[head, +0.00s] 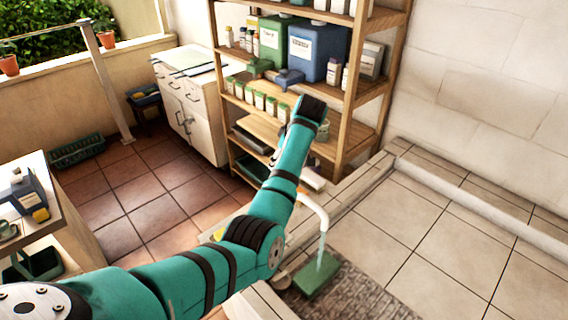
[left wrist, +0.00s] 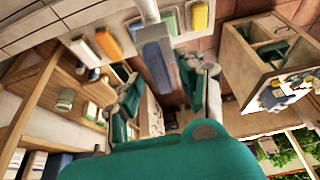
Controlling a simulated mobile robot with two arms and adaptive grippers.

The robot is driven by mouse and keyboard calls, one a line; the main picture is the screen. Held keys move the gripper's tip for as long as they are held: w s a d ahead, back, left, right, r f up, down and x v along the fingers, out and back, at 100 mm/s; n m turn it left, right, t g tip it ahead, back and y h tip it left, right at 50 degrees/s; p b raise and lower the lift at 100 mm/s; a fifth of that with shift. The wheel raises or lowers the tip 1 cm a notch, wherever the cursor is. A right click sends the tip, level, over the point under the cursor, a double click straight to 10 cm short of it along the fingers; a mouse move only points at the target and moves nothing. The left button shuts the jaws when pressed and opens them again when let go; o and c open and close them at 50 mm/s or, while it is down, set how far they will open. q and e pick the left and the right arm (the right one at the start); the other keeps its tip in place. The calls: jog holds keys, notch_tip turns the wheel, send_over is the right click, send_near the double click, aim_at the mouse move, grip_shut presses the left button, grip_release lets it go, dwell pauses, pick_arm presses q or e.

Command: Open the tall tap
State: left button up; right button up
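The pale curved spout (head: 317,207) of a tap shows in the head view just right of my left arm, which hides the rest of the tap. A pale streak, perhaps water, hangs below its mouth above a green block (head: 318,278). In the left wrist view a pale upright pipe (left wrist: 149,10) with a blue-grey block (left wrist: 156,62) stands beyond my left gripper (left wrist: 166,98); I cannot tell surely that it is the tap. The fingers are apart with nothing seen held between them. The gripper is not clear in the head view. My right gripper is not in view.
A wooden shelf (head: 354,95) with bottles and jars stands behind my arm. A white cabinet (head: 193,108) is left of it. A side table (head: 62,220) stands at the left.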

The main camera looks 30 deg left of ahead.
pick_arm(q)
jog(key=v, duration=1.2)
